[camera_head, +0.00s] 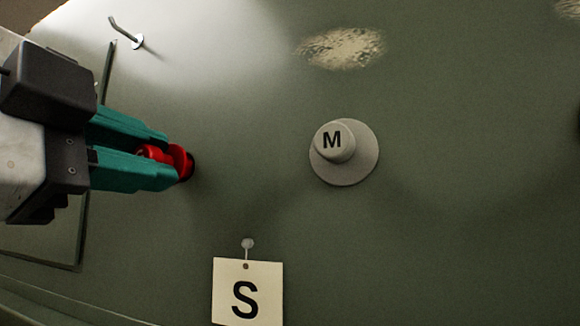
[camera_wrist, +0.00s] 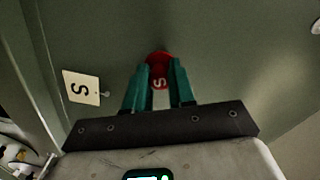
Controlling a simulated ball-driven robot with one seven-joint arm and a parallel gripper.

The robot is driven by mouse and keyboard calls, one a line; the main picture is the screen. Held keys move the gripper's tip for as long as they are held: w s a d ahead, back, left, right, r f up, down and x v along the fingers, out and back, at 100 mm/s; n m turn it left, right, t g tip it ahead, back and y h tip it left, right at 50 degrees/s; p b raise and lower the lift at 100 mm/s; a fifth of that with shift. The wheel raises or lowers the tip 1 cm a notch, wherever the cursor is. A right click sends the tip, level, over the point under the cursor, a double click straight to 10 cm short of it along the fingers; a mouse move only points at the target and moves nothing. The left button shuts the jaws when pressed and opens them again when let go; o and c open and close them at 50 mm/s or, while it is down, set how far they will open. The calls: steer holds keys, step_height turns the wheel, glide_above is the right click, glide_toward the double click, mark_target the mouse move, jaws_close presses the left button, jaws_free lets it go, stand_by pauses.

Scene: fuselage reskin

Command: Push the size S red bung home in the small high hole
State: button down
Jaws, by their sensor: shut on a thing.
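My gripper (camera_head: 172,162) comes in from the left with teal fingers shut on the red bung (camera_head: 184,160). The bung's flange faces the green panel, at a dark hole edge (camera_head: 192,163) that shows just to its right. I cannot tell how deep the bung sits in the hole. In the wrist view, the red bung (camera_wrist: 159,57) shows between the fingertips (camera_wrist: 160,78), with a pale S on its end. Most of the hole is hidden behind the bung.
A grey bung marked M (camera_head: 345,152) sits on the green panel (camera_head: 450,220) to the right. A card marked S (camera_head: 247,291) hangs from a pin below. A bent hook (camera_head: 128,35) sticks out at the upper left. A rough bare patch (camera_head: 342,47) lies above.

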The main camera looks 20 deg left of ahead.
steer(key=shift+w, duration=0.7)
steer(key=c, duration=0.9)
jaws_free()
steer(key=shift+o, duration=0.2)
steer(key=shift+s, duration=0.1)
steer(key=s, duration=0.4)
steer(key=shift+s+a, duration=0.15)
steer(key=shift+s, duration=0.25)
